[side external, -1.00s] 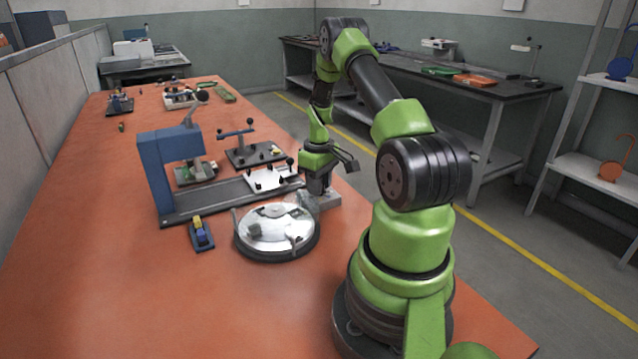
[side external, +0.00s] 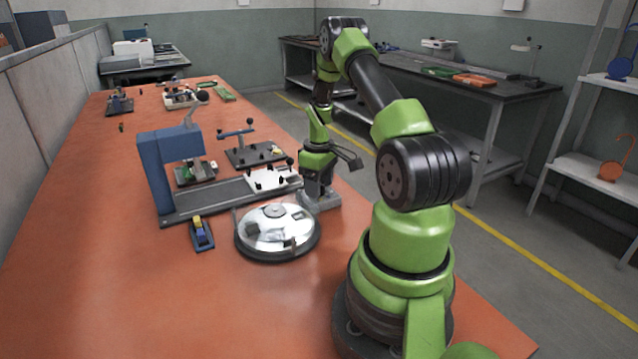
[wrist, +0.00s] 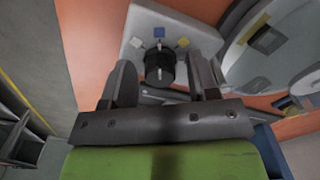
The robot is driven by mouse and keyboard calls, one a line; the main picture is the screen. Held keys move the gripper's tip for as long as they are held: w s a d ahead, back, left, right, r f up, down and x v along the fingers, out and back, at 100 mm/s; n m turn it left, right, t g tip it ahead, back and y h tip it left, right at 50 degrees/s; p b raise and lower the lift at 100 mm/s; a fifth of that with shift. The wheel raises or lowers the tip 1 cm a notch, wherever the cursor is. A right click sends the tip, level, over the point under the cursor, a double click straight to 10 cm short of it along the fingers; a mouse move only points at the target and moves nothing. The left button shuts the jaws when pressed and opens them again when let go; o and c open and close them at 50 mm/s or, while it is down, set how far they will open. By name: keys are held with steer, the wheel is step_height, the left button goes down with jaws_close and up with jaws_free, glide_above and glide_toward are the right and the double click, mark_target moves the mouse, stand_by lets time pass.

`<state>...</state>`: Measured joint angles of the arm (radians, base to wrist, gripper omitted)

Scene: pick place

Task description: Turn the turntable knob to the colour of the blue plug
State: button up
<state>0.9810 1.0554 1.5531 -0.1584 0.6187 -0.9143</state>
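The knob (wrist: 160,66) is black and stands on a light grey box (wrist: 190,28). White, blue (wrist: 159,32) and yellow marks fan around it. Its pale line appears to point toward the blue mark. My gripper (wrist: 165,82) is open, with one finger on each side of the knob and a gap to it. In the side view my gripper (side external: 319,181) is over the box (side external: 322,198). The turntable (side external: 262,257) is a round metal disc with small pieces on it. A small dark holder (side external: 205,246) has a yellow piece and a blue piece (side external: 201,236), perhaps the blue plug.
A blue press frame (side external: 152,175) stands on a dark rail behind the turntable. A white plate (side external: 270,181) with black pegs lies at the rail's right end. A lever stand (side external: 245,153) is behind it. The orange table is clear at the front left.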

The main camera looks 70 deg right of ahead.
step_height(320, 180, up, 10)
steer(key=shift+f, duration=0.1)
stand_by(0.5)
steer(key=w+a+r+t+h, duration=0.1)
steer(key=w+a+r+t, duration=0.3)
steer(key=a+r, duration=1.2)
steer(key=s+a+r+t+y, duration=0.1)
steer(key=s+a, duration=0.4)
steer(key=a, duration=0.3)
steer(key=s+a+r+m+t+y, duration=0.1)
steer(key=s+a, duration=0.3)
steer(key=a, duration=0.4)
steer(key=shift+s+a+r+t+y, duration=0.25)
steer(key=shift+s+a+t+y, duration=0.1)
steer(key=shift+t+y, duration=0.2)
